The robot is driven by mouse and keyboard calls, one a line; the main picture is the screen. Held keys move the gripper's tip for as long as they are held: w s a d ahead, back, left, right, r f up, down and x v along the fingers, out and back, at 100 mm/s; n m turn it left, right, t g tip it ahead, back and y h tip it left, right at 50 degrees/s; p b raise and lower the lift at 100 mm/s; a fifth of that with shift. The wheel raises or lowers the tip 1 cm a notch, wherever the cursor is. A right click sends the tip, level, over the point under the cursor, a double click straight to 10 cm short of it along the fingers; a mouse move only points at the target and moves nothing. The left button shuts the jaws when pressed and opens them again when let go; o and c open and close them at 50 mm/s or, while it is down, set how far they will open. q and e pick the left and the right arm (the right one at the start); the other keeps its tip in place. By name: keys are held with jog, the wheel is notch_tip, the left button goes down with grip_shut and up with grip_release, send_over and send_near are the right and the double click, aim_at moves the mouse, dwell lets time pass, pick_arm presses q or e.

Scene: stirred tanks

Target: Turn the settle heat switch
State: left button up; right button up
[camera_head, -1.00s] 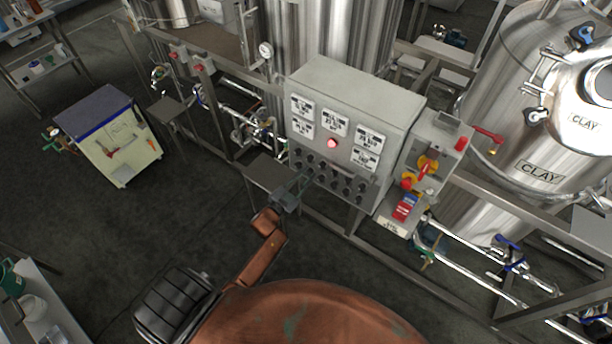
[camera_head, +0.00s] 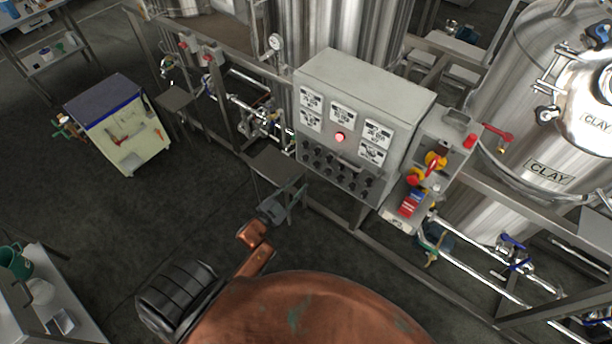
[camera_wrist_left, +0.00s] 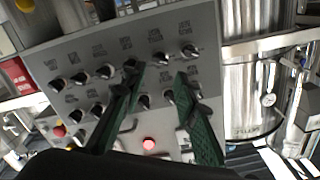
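The grey control box (camera_head: 370,85) carries rows of black rotary switches (camera_head: 335,172) low on its front face. The switches also show in the left wrist view (camera_wrist_left: 103,72), where the box appears roughly upside down. The small labels are too blurred to tell which is the settle heat switch. My left gripper (camera_head: 295,197) is in front of and below the switch rows, apart from the box in the head view. In the left wrist view its two green-black fingers (camera_wrist_left: 158,78) are spread, with nothing held between them. They hide some switches. My right gripper is not in view.
A red lamp (camera_head: 340,137) and white label plates sit above the switches. A side box with a yellow-red switch (camera_head: 433,163) adjoins on the right. A small grey shelf (camera_head: 272,165) and pipes lie left of the box.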

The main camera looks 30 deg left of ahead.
pick_arm(q)
jog(key=s, duration=0.2)
jog(key=shift+s+a, duration=0.1)
jog(key=shift+s, duration=0.2)
dwell(0.3)
jog(key=s+f+n+g+y, duration=0.1)
jog(key=s+f+g, duration=0.35)
jog(key=f, duration=0.75)
jog(key=s+d+f+n+g, duration=0.1)
jog(key=s+f+n+g, duration=0.1)
jog(key=s+f, duration=0.75)
jog(key=s+f+n+g+y, duration=0.1)
jog(key=s+f+g, duration=0.2)
jog(key=f, duration=1.1)
jog(key=s+d+f+g, duration=0.1)
jog(key=s+f+g, duration=0.1)
jog(key=s+f, duration=0.3)
jog(key=s+d+f+n+g+b, duration=0.1)
jog(key=s+f+g, duration=0.2)
jog(key=s, duration=1.1)
jog(key=s+d+f+g, duration=0.2)
jog(key=s+f, duration=0.6)
jog(key=s, duration=0.2)
jog(key=shift+s+h, duration=0.25)
jog(key=shift+h, duration=0.05)
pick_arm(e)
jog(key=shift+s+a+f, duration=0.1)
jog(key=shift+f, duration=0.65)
